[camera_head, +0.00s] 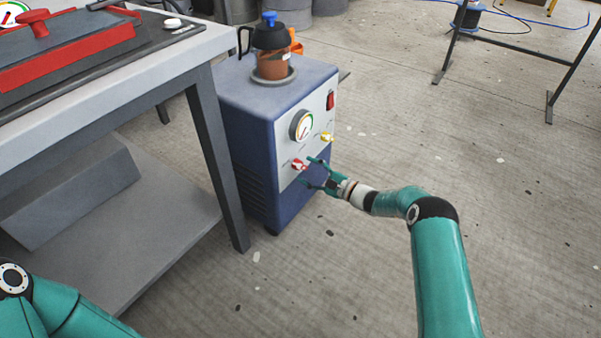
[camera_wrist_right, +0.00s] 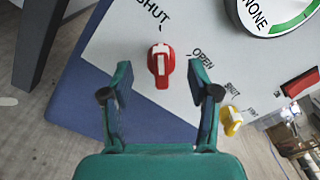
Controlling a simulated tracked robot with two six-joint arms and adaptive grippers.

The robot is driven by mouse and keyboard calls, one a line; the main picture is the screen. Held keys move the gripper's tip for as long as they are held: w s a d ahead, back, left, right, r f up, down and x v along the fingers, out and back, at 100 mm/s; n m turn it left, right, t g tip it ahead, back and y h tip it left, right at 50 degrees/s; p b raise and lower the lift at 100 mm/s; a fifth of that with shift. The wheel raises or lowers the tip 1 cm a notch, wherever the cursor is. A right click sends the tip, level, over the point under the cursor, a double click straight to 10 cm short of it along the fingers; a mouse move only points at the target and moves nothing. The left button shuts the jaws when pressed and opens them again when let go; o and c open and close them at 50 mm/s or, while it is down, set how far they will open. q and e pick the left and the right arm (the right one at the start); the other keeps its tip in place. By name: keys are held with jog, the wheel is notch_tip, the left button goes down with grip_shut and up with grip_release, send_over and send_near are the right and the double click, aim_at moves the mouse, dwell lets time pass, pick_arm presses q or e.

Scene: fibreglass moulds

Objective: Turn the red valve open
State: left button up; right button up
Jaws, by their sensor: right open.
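The red valve (camera_head: 299,165) is a small knob on the pale front panel of a blue pump unit (camera_head: 245,125). In the right wrist view the red valve (camera_wrist_right: 161,66) has a white mark pointing up towards the word SHUT; the word OPEN is to its right. My right gripper (camera_head: 315,173) is open in front of the panel. In the wrist view its fingers (camera_wrist_right: 159,80) are spread to either side of the valve, apparently not touching it. My left gripper is out of view; only part of my left arm shows at the lower left.
A yellow valve (camera_head: 326,137) and a round gauge (camera_head: 302,125) sit on the same panel. A black-topped pot (camera_head: 271,50) stands on the unit. A workbench (camera_head: 150,70) with a red-framed mould is at the left.

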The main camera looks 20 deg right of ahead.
aim_at(304, 169)
jog(key=shift+b+x, duration=0.4)
jog(key=shift+x, duration=1.1)
jog(key=c, duration=1.1)
jog(key=shift+a, duration=0.15)
jog(key=shift+s, duration=0.1)
